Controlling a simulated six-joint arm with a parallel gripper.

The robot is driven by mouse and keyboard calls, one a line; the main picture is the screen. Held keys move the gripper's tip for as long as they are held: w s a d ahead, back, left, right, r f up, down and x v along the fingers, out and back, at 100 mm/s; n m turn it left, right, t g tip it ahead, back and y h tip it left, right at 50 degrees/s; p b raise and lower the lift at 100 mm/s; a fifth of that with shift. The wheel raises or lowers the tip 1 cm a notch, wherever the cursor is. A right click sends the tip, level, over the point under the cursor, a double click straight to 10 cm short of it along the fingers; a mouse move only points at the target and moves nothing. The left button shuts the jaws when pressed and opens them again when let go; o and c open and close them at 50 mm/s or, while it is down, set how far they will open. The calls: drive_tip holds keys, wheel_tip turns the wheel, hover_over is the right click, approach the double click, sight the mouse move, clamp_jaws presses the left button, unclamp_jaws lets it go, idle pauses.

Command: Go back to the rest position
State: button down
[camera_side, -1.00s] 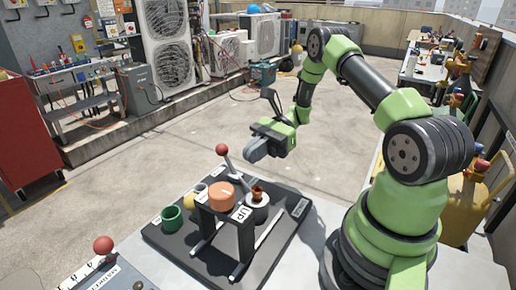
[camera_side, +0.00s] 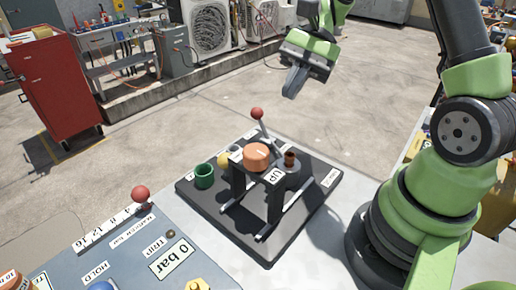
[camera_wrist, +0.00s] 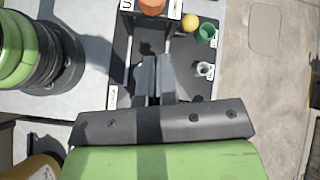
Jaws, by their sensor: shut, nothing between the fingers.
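My gripper (camera_side: 292,88) hangs in the air above and beyond the black board (camera_side: 225,222) in the side view, its fingers together and empty, pointing down. In the wrist view the closed fingers (camera_wrist: 153,70) show over the board (camera_wrist: 118,68), touching nothing that I can see. The board carries an orange round piece (camera_side: 256,157) on a black stand labelled UP, a green cup (camera_side: 204,176), a red-knobbed lever (camera_side: 257,113) and a copper-coloured piece (camera_side: 290,158) on a grey base.
A grey panel (camera_side: 125,262) with a red-knobbed slider (camera_side: 140,194) is at front left. A red cabinet (camera_side: 57,84), a workbench and condenser units (camera_side: 205,25) stand behind. Open concrete floor (camera_side: 370,75) lies beyond the board.

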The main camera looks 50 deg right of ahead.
drive_tip(key=s+a+r+n+t+h, duration=0.2)
drive_tip(key=s+r+n+t+h, duration=0.2)
drive_tip(key=s+r+n, duration=0.1)
drive_tip(key=s+a+r+n+t+h, duration=0.3)
drive_tip(key=s+r+n+h, duration=0.1)
drive_tip(key=s+r+n, duration=0.1)
drive_tip(key=shift+s+a+r+t, duration=0.25)
drive_tip(key=shift+s+r+t, duration=0.2)
drive_tip(key=shift+s, duration=0.65)
